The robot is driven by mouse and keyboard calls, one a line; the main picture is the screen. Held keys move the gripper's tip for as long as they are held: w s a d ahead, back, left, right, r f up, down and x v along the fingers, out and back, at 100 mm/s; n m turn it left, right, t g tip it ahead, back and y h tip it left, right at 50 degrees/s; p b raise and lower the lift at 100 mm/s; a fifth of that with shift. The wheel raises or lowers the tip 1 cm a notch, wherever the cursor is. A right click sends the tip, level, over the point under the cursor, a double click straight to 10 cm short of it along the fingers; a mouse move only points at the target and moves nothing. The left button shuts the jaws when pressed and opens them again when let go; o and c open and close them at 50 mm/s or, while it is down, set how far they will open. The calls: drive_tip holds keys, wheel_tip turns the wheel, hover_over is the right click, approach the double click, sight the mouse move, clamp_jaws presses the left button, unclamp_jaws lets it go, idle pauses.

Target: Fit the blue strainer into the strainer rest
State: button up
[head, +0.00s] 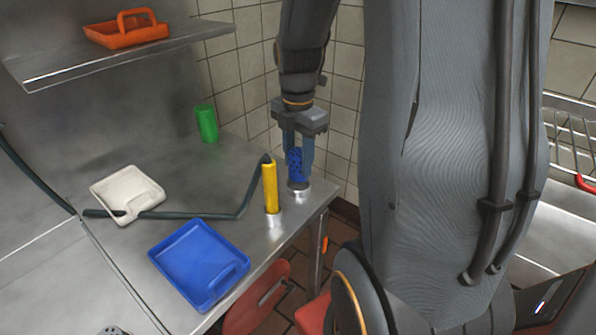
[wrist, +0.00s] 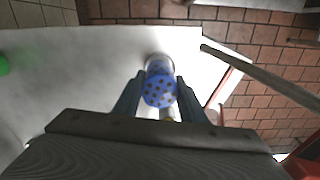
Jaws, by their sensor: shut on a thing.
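The blue strainer (head: 296,164) is an upright, perforated cylinder between the fingers of my gripper (head: 298,160), which points down and is shut on it. It also shows in the wrist view (wrist: 159,92), between both fingers. A small metal strainer rest (head: 299,188) stands directly below it near the counter's right edge. The strainer's lower end is at or just above the rest's rim; I cannot tell whether it is inside. In the wrist view a pale rim (wrist: 158,58) shows at the strainer's far end.
A yellow cylinder (head: 270,188) stands in a similar metal holder just left, with a dark bent hose (head: 190,214) beside it. A blue tray (head: 190,258), a white tray (head: 120,190) and a green cylinder (head: 207,124) are on the counter. An orange tray (head: 127,34) sits on the shelf.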

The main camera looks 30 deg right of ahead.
sight(298, 173)
drive_tip(key=shift+f, duration=1.9)
drive_tip(key=shift+f, duration=0.1)
drive_tip(key=o, duration=1.1)
drive_tip(key=shift+c, duration=0.2)
wheel_tip(298, 173, up, 12)
drive_tip(key=shift+r+b, duration=0.15)
drive_tip(key=shift+b, duration=0.4)
